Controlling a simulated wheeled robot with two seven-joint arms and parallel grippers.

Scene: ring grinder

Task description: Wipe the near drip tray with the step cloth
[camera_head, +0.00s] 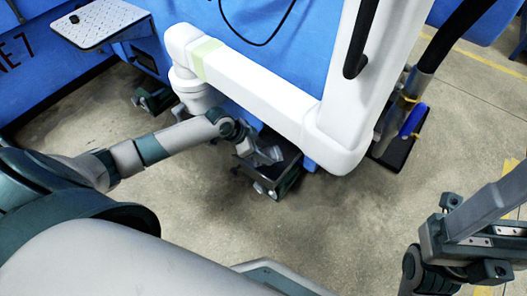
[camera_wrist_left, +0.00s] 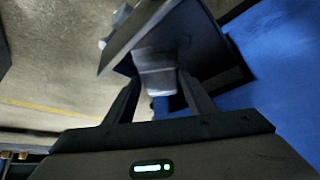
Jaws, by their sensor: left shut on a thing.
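My left gripper (camera_head: 258,152) reaches down at the dark, box-like drip tray (camera_head: 288,180) at the foot of the blue machine. It is shut on a pale grey cloth (camera_wrist_left: 155,75), held between the two fingers in the left wrist view. The cloth also shows as a grey patch over the tray in the head view (camera_head: 271,154). In the left wrist view the dark tray (camera_wrist_left: 205,48) lies just beyond the fingertips, and the cloth overlaps it; I cannot tell whether they touch. My right gripper (camera_head: 470,245) is at the lower right, away from the tray; its jaw state is unclear.
A white machine arm (camera_head: 260,85) hangs above and behind the tray. A black plate (camera_head: 402,150) with a blue object (camera_head: 413,120) lies to its right. A metal tread step (camera_head: 100,22) is at the upper left. Bare concrete floor (camera_head: 350,225) lies in front.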

